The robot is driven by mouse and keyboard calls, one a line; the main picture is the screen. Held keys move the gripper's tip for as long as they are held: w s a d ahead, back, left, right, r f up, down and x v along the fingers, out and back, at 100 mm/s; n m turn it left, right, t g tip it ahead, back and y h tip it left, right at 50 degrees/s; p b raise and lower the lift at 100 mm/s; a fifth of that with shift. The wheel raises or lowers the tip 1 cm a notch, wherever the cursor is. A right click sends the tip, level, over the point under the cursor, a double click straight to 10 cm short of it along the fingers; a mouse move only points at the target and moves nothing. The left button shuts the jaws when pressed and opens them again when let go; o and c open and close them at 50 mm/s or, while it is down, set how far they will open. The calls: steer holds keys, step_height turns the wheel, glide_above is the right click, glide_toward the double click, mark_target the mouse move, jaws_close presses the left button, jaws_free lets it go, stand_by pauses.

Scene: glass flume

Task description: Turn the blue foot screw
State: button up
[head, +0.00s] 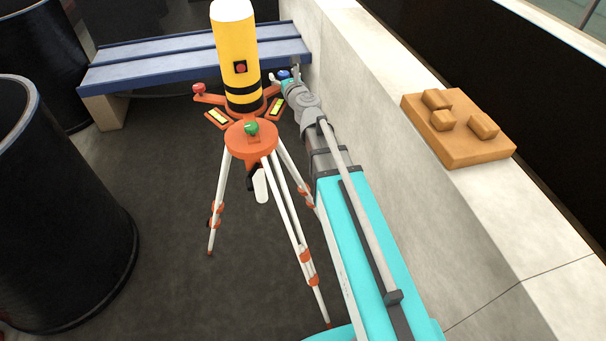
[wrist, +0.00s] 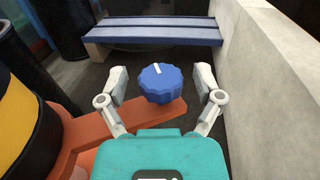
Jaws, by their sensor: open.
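The blue foot screw (wrist: 161,84) is a ribbed knob with a white mark near its top left, at the end of an orange arm of the tripod head. It also shows small in the head view (head: 284,74). My gripper (wrist: 163,82) is open, with one finger on each side of the knob and visible gaps between. In the head view my gripper (head: 285,78) reaches the right side of the tripod head. A yellow instrument (head: 240,50) with black bands stands upright on the orange tripod head (head: 249,140). A red screw (head: 199,89) and a green screw (head: 251,128) sit on its other arms.
A pale wall (head: 440,180) runs close along the right, with an orange block (head: 459,130) on top. A blue bench (head: 190,57) stands behind. Black drums (head: 60,210) stand at the left. White tripod legs (head: 285,200) spread on the dark floor.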

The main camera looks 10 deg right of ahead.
steer(key=shift+w+n+g+y, duration=0.1)
steer(key=shift+n+g+y, duration=1.05)
steer(key=shift+n+y, duration=0.9)
steer(key=shift+n+g+y, duration=1.15)
steer(key=shift+n+y, duration=0.2)
steer(key=shift+y, duration=1.3)
steer(key=shift+n+g+y, duration=1.25)
steer(key=shift+n+g, duration=0.25)
steer(key=shift+g, duration=0.5)
steer(key=shift+n+g+y, duration=1.25)
steer(key=shift+n+g, duration=0.25)
steer(key=shift+g, duration=0.5)
steer(key=v, duration=1.4)
steer(key=s+a+f+n+g+h, duration=0.3)
steer(key=s+a+f+n+h, duration=0.2)
steer(key=s+a+f+n, duration=0.4)
steer(key=s+a+f+n+g+h+b, duration=0.2)
steer(key=s+a+f+n+h, duration=0.2)
steer(key=s+f+n+h, duration=0.3)
steer(key=shift+s+f+h, duration=0.5)
steer(key=shift+s+f, duration=1.2)
steer(key=shift+s, duration=0.15)
